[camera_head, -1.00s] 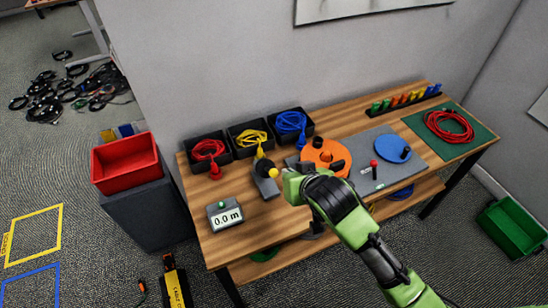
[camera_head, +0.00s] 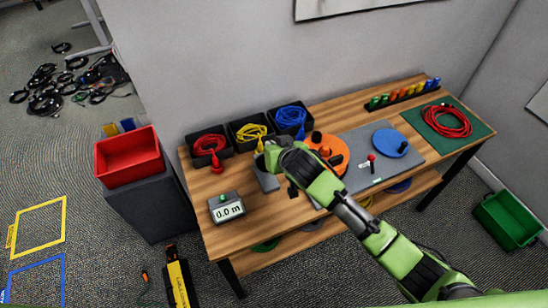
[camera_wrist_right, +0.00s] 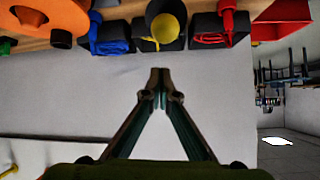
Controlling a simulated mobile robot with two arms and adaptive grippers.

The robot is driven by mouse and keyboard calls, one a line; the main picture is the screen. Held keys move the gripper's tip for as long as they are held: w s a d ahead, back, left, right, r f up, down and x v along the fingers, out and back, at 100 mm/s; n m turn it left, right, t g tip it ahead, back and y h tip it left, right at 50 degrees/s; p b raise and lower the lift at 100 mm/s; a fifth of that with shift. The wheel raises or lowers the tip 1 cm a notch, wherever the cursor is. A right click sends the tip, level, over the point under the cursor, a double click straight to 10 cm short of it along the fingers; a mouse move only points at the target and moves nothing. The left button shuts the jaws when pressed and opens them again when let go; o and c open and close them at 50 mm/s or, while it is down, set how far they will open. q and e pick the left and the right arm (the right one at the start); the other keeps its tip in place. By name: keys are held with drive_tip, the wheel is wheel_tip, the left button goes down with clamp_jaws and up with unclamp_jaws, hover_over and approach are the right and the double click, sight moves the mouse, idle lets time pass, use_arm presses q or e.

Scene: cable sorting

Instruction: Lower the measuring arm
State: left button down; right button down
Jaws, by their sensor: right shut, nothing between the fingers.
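The measuring device (camera_head: 266,181) is a small grey block on the left half of the wooden bench. My right gripper and forearm cover most of its upper part in the head view. In the wrist view a yellow round knob (camera_wrist_right: 166,27) shows with a dark cylinder beside it, beyond the fingertips. My right gripper (camera_head: 264,158) is at the device in the head view. Its fingers (camera_wrist_right: 160,74) meet at the tips and hold nothing. I cannot tell whether they touch the device. A display (camera_head: 227,208) reads 0.0 m. My left gripper is not in view.
Black bins with red (camera_head: 209,147), yellow (camera_head: 251,133) and blue (camera_head: 291,118) cables line the wall behind. An orange disc (camera_head: 338,161), grey board (camera_head: 362,178) and blue disc (camera_head: 390,143) lie to the right. A red bin (camera_head: 128,160) stands left of the bench.

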drive_tip(key=shift+s+d+f+p, duration=0.2)
drive_tip(key=shift+s+f, duration=0.15)
drive_tip(key=shift+s, duration=0.3)
drive_tip(key=shift+s+d+f+p, duration=0.1)
drive_tip(key=shift+s+f+p, duration=0.1)
drive_tip(key=shift+s+f, duration=0.45)
drive_tip(key=shift+s, duration=0.5)
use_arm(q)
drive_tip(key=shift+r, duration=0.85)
use_arm(e)
drive_tip(key=shift+w, duration=0.1)
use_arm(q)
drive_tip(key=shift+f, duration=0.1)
use_arm(e)
drive_tip(key=shift+f, duration=0.1)
